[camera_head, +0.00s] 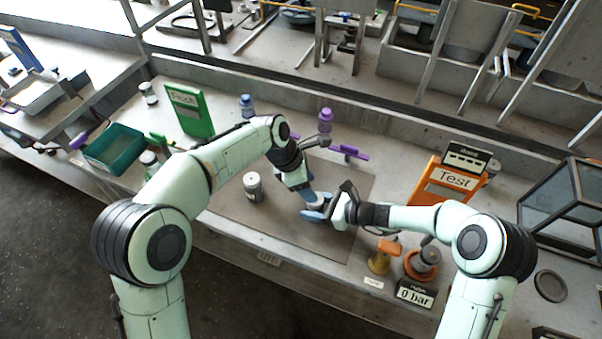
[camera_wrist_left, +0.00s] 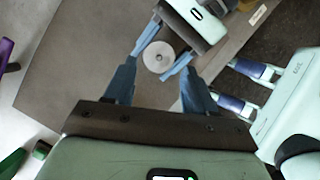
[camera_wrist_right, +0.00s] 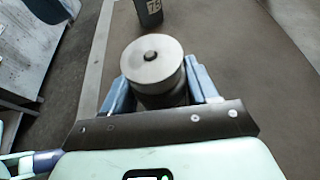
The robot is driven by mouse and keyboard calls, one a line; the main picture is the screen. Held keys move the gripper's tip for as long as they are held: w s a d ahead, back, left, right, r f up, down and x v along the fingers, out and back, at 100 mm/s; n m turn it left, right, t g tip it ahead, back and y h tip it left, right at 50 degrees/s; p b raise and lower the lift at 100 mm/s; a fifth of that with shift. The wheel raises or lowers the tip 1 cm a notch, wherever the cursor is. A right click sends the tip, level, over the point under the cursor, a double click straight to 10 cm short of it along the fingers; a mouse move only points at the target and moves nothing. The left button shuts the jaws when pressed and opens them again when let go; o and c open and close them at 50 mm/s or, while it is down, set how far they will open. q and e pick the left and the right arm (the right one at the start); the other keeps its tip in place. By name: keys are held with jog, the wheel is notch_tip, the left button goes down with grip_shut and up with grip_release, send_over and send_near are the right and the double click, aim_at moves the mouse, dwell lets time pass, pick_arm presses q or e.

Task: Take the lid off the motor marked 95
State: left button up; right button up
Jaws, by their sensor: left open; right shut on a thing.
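My right gripper (camera_head: 322,213) is shut on a motor with a round pale lid (camera_wrist_right: 152,66) and a dark body. The lid has a small dark knob at its centre and sits on the body. Its mark is hidden. This lid also shows in the left wrist view (camera_wrist_left: 158,57), between my right gripper's blue fingers. My left gripper (camera_head: 309,197) is open, above the held motor. A second motor (camera_head: 253,187) stands upright on the mat to the left; in the right wrist view (camera_wrist_right: 149,12) its mark looks like 75, and its top is cut off.
The grey mat (camera_head: 235,220) is mostly clear. A green board (camera_head: 189,110) and a teal bin (camera_head: 114,148) stand left. Purple-topped bottle (camera_head: 325,122) and purple-handled tool (camera_head: 349,152) are behind. Orange Test board (camera_head: 446,182), orange-brown parts (camera_head: 380,258) and 0 bar display (camera_head: 415,295) are right.

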aim_at(321, 198)
pick_arm(q)
jog(key=x, duration=0.5)
jog(key=shift+d+f, duration=0.1)
jog(key=shift+f, duration=0.2)
jog(key=c, duration=0.9)
jog(key=shift+r, duration=0.1)
jog(key=shift+c, duration=0.2)
jog(key=shift+r, duration=0.2)
jog(key=shift+r, duration=0.9)
jog(key=shift+r, duration=2)
pick_arm(e)
jog(key=o, duration=1.6)
